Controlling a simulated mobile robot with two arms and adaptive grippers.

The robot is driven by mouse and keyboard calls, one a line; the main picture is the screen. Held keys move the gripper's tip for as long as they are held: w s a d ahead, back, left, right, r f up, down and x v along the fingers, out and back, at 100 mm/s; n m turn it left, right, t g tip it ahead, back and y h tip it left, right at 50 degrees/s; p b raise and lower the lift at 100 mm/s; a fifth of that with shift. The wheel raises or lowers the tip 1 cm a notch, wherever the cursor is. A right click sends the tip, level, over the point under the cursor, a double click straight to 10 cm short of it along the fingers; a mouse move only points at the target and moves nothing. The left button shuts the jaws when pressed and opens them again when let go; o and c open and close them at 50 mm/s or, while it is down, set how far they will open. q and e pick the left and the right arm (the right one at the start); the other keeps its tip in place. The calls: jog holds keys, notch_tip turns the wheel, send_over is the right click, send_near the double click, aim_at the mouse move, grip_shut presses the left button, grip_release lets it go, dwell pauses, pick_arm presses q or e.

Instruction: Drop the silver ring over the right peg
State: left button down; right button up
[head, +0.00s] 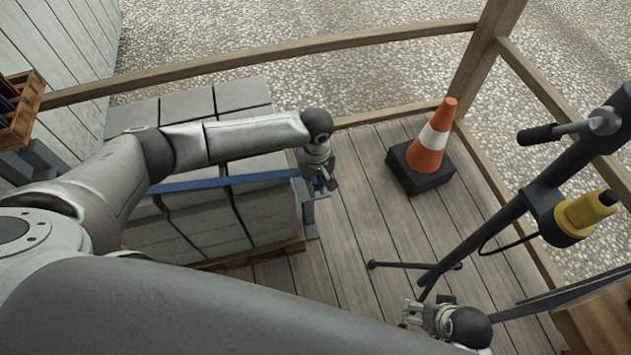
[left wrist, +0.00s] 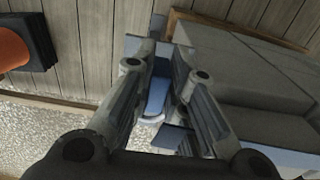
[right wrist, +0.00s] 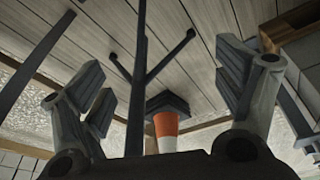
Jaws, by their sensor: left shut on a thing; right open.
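My left gripper (head: 322,184) is shut at the right end of a blue bar (head: 225,182) that runs along the front of the grey blocks. In the left wrist view a pale, rounded piece (left wrist: 156,100) shows between its fingers (left wrist: 160,52); it looks like part of the silver ring, but its full outline is hidden. A blue-grey upright (head: 310,215) with a flat foot stands just below the left gripper. I cannot make out the right peg. My right gripper (head: 412,312) is open and empty, low at the front; its fingers spread wide in the right wrist view (right wrist: 165,88).
Stacked grey blocks (head: 190,104) on a pallet fill the left. An orange and white cone (head: 433,140) stands on a black base at the back right. A dark tripod stand (head: 480,235) with a yellow lamp (head: 585,213) leans across the right.

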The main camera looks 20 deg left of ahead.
pick_arm(q)
notch_tip(320, 180, down, 2)
jog(key=shift+f, duration=0.15)
jog(key=shift+f+b, duration=0.4)
jog(key=shift+f, duration=0.5)
pick_arm(e)
jog(key=shift+r, duration=1.7)
pick_arm(q)
jog(key=c, duration=1.4)
grip_release()
jog(key=shift+o, duration=0.2)
notch_tip(320, 180, up, 12)
